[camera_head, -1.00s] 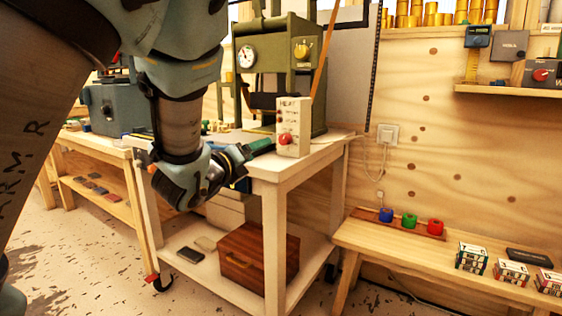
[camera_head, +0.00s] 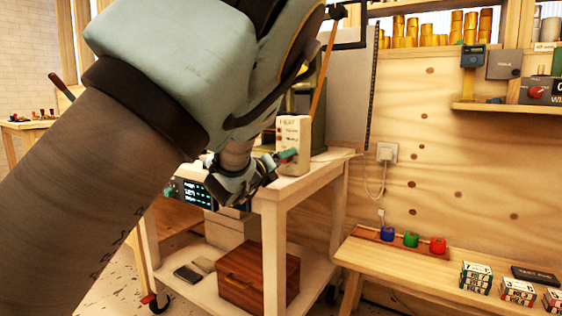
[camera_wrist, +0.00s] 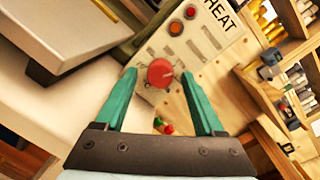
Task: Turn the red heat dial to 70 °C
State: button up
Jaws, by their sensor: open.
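The red heat dial (camera_wrist: 160,73) is a round knob with a pale pointer mark, on the front of the cream HEAT box (camera_wrist: 205,45). In the wrist view it lies between and beyond the two green fingertips of my gripper (camera_wrist: 162,88), which is open and empty. I cannot tell whether a finger touches the dial. The scale values around the dial are not readable. In the head view the HEAT box (camera_head: 293,132) stands on the right end of the white bench, and my gripper (camera_head: 284,157) is at its lower front, hiding the dial.
The white bench (camera_head: 318,172) carries the box. Its lower shelf holds a brown wooden chest (camera_head: 259,277). A wall socket (camera_head: 387,153) and a low wooden bench (camera_head: 450,270) with coloured rolls and small boxes are to the right. The floor between is partly clear.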

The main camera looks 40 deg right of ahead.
grip_shut()
dwell(0.6)
